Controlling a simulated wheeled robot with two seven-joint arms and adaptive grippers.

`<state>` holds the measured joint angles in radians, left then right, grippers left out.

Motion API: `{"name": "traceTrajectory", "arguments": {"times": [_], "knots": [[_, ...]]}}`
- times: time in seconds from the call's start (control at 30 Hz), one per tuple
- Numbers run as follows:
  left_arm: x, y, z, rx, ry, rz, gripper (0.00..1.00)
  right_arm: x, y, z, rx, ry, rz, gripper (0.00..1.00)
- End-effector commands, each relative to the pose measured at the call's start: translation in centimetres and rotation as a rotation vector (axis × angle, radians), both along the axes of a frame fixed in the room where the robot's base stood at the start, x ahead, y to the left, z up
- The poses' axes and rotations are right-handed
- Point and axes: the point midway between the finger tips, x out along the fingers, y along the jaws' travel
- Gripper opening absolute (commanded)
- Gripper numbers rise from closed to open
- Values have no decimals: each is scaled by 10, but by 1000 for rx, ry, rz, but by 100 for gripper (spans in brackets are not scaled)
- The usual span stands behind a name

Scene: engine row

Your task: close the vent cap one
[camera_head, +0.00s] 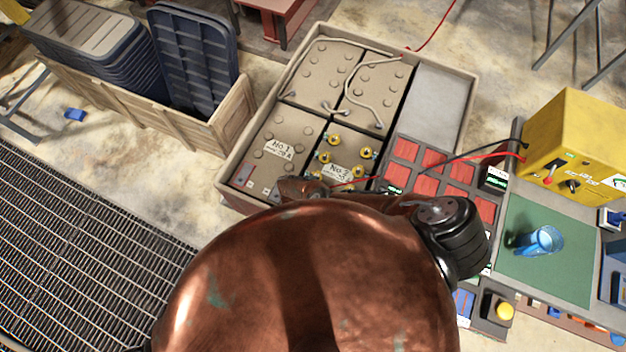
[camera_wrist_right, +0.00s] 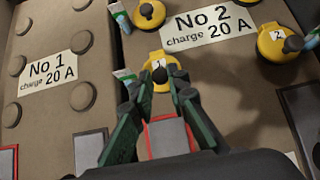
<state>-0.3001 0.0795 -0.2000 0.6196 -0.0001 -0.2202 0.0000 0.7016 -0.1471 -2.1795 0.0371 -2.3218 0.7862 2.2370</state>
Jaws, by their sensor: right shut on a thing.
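The yellow vent cap marked 1 (camera_wrist_right: 158,62) sits on the battery top below the "No 2 charge 20 A" label (camera_wrist_right: 210,28) in the right wrist view. My right gripper (camera_wrist_right: 160,78) has its dark green fingers closed on the dark knob of this cap. Whether the cap is fully seated cannot be told. A cap marked 2 (camera_wrist_right: 274,42) is to the right, and another yellow cap (camera_wrist_right: 149,13) is at the top. In the head view my copper arm hides the near end of battery No 2 (camera_head: 318,150). My left gripper is not in view.
Battery No 1 (camera_head: 272,150) stands to the left in the same tray (camera_head: 228,170). A red lead (camera_head: 350,182) and grey cables (camera_head: 370,110) run nearby. A crate (camera_head: 160,115) holds dark lids.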

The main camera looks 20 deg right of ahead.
Motion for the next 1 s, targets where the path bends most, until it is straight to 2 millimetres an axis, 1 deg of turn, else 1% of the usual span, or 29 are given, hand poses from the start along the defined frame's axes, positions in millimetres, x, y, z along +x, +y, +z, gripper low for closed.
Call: {"name": "traceTrajectory", "arguments": {"times": [0.27,0.3,0.53,1.0], "knots": [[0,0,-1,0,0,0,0,0,0,-1,4,0,2,0],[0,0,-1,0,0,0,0,0,0,-1,4,0,2,16],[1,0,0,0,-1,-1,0,0,0,-1,2,1,1,32],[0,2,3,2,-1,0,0,2,-1,2,10,9,3,33]]}}
